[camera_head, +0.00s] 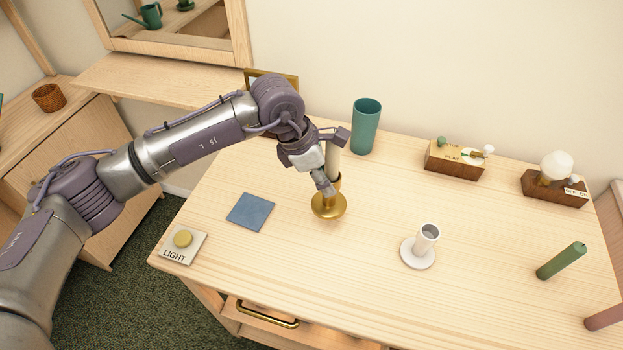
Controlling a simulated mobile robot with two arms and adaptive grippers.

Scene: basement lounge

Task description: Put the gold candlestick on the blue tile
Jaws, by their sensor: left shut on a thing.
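The gold candlestick (329,207) has a round base and holds a cream candle (333,163). It is upright near the middle of the table; I cannot tell whether its base touches the wood. My left gripper (328,186) reaches in from the left and is shut on the candlestick, hiding part of its stem. The blue tile (250,211) is a flat square lying on the table to the left of the candlestick, with nothing on it. My right gripper is not in view.
A white candle holder (420,247) stands to the right, with a green candle (562,261) lying farther right. A teal cup (366,126) stands behind. A light button (183,243) sits at the front left corner. Wooden boxes (455,163) line the back. Bare wood separates candlestick and tile.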

